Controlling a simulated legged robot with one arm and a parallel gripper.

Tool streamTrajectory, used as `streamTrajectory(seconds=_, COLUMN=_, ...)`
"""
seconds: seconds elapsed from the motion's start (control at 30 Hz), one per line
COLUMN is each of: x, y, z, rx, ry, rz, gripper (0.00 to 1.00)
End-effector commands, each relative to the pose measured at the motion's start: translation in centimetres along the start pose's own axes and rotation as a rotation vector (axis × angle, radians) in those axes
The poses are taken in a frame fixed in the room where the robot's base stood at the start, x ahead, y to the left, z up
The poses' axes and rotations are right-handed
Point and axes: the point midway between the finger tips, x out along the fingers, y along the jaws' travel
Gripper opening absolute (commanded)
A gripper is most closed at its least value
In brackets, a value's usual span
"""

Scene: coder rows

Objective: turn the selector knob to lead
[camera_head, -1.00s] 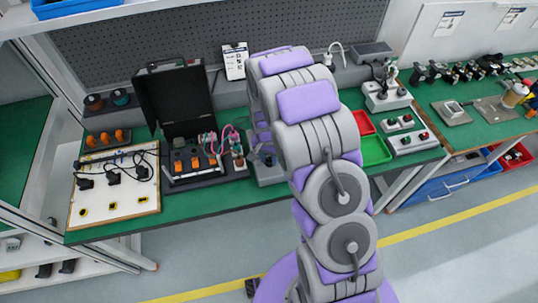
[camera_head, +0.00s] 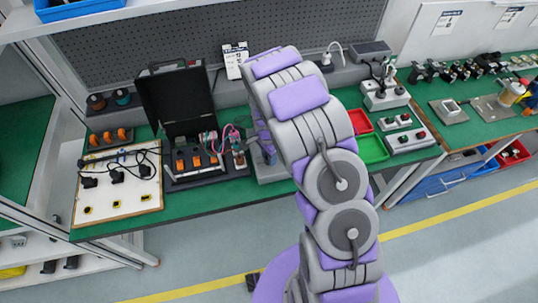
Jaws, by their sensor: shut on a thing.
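My arm reaches up and over the green bench, then bends down behind its own upper links. My gripper (camera_head: 268,157) shows only in part at the left edge of my arm, low over a grey unit (camera_head: 272,176) near the bench's front. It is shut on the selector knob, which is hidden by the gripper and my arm. The knob's pointer and the lead mark cannot be seen.
An open black case (camera_head: 176,103) with orange parts and coloured leads stands close left of my gripper. A white board (camera_head: 118,187) lies farther left. Red (camera_head: 360,121) and green (camera_head: 372,150) trays and a button box (camera_head: 408,139) are right of my arm.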

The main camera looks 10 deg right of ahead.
Motion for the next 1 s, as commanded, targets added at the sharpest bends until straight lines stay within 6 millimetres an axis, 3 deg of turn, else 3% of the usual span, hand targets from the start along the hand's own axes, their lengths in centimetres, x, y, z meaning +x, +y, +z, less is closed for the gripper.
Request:
streamTrajectory(seconds=0.37, x=-0.18, y=-0.30, z=-0.07, rx=0.004, ry=0.003, rz=-0.008, gripper=0.04)
streamTrajectory(seconds=0.4, x=-0.17, y=-0.30, z=-0.07, rx=0.004, ry=0.003, rz=-0.008, gripper=0.36)
streamTrajectory(seconds=0.6, x=-0.12, y=-0.19, z=-0.04, rx=0.003, ry=0.002, rz=-0.006, gripper=0.55)
streamTrajectory(seconds=0.67, x=-0.10, y=-0.16, z=-0.03, rx=0.003, ry=0.001, rz=-0.005, gripper=0.60)
streamTrajectory(seconds=1.0, x=-0.66, y=-0.09, z=-0.02, rx=0.003, ry=0.001, rz=-0.003, gripper=0.60)
